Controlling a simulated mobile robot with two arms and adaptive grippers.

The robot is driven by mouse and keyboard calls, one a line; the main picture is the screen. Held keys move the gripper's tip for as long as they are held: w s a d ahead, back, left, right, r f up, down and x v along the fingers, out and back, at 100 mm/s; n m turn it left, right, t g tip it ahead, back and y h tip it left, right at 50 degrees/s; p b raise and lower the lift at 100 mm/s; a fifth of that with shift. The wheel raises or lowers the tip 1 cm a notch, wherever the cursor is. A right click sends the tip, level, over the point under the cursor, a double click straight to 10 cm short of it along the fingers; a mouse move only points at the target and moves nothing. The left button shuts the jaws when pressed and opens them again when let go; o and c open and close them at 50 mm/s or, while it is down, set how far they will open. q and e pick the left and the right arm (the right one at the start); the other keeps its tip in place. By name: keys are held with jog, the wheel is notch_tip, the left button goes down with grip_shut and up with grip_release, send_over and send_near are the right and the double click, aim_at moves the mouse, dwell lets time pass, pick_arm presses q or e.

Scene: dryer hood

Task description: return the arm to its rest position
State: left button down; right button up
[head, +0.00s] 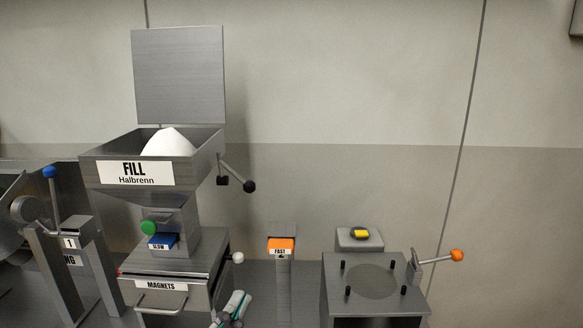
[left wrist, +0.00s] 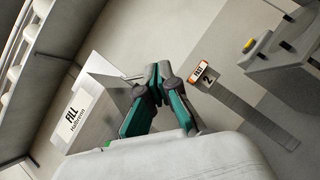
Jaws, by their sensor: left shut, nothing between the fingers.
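My left gripper (head: 232,308) shows at the bottom of the head view, right of the magnets drawer and low in the frame. In the left wrist view its dark and teal fingers (left wrist: 158,78) meet at their tips, shut with nothing between them. It touches nothing that I can see. Most of my left arm is hidden below the frame edge. My right gripper is in neither view.
The Halbrenn fill hopper (head: 190,146) holds white powder under a raised lid (head: 179,75). The magnets drawer (head: 162,286) stands below it. An orange-topped post (head: 281,246) and a metal block with an orange-tipped lever (head: 372,290) stand to the right.

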pick_arm(q)
jog(key=s+f+m+g+y, duration=0.1)
jog(key=s+f+m+g, duration=0.35)
jog(key=f+m, duration=0.45)
jog(key=s+f+m+g+y, duration=0.1)
jog(key=s+f+m+g, duration=0.3)
jog(key=f+m+g, duration=0.35)
jog(key=s+a+f+m+g+y, duration=0.6)
jog(key=s+a+f+m+y, duration=0.15)
jog(key=s+a+f, duration=0.55)
jog(key=s+d+f+g, duration=0.1)
jog(key=s+f, duration=0.2)
jog(key=f, duration=2.4)
jog(key=s+a+f+g, duration=0.1)
jog(key=s+a+f, duration=0.1)
jog(key=s+f, duration=1.2)
jog(key=shift+s+a, duration=0.35)
jog(key=shift+s, duration=0.6)
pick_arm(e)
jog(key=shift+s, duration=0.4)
